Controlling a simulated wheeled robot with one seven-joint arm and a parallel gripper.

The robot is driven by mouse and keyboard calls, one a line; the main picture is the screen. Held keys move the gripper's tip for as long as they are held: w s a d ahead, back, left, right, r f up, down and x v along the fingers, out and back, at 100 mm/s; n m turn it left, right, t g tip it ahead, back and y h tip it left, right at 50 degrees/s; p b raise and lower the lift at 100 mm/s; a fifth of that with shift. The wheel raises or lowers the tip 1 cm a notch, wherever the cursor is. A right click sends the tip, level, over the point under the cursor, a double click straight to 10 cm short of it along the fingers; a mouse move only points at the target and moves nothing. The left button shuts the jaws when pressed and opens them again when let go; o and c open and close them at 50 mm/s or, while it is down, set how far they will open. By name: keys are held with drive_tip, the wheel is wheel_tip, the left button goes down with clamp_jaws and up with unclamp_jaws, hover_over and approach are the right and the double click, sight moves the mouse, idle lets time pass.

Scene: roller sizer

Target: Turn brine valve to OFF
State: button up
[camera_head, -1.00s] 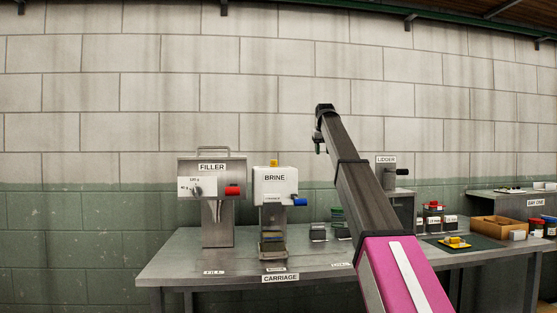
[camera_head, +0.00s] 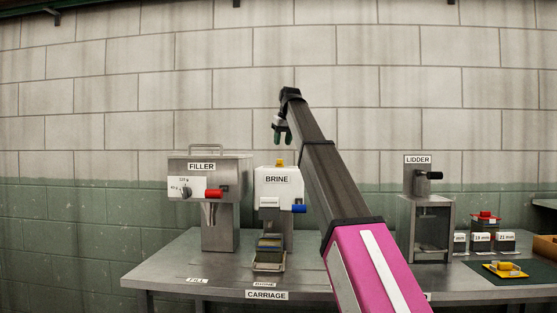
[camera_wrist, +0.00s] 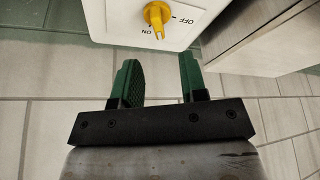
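The brine machine (camera_head: 278,187) is a white box labelled BRINE on the metal bench, with a blue handle (camera_head: 299,208) at its right side. Its yellow valve knob (camera_head: 280,163) shows on top; in the wrist view the knob (camera_wrist: 157,18) sits on a white panel marked OFF and ON, its pointer toward the ON mark. My gripper (camera_head: 282,136) hangs above and close to the machine in the head view. In the wrist view its green fingers (camera_wrist: 160,80) are apart with nothing between them, and the knob lies beyond the fingertips.
The filler (camera_head: 208,200) with a red handle stands left of the brine machine. The lidder (camera_head: 431,225) stands to the right. A carriage holder (camera_head: 269,255) sits below the brine machine. Small labelled containers and a yellow item (camera_head: 504,269) lie at the right.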

sight(280, 162)
drive_tip(key=x, duration=0.8)
drive_tip(key=shift+d, duration=0.1)
clamp_jaws()
